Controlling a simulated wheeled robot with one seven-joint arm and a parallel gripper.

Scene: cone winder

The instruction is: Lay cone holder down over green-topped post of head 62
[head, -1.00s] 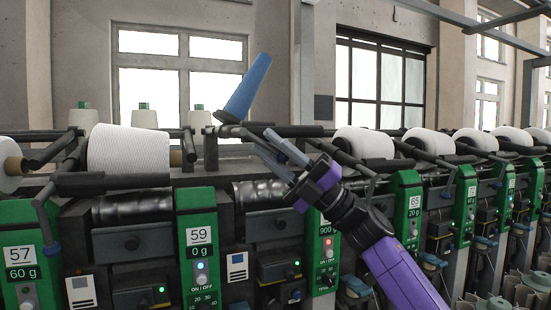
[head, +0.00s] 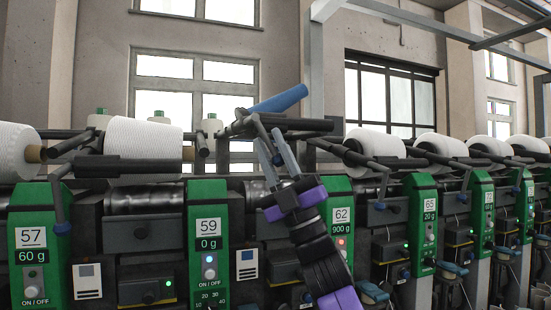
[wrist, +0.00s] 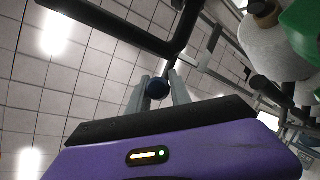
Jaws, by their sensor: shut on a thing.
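The cone holder has a blue cone (head: 279,98) and a black arm (head: 295,124). It is raised above the row of machine heads, with the cone tilted low and pointing up to the right. My gripper (head: 268,138) is shut on the cone holder near its bent arm. In the wrist view, a dark round knob (wrist: 157,88) of the holder sits between my grey fingertips. The green post of head 62 (head: 342,215), labelled 62 and 900 g with a red light, stands below and right of my gripper. My wrist partly covers the machine beside it.
Head 59 (head: 208,240) stands left of my arm, and head 57 (head: 33,245) is farther left. A large white yarn cone (head: 143,148) rests above them. Head 65 (head: 421,220) and more white cones line the right. Open air lies above the machine.

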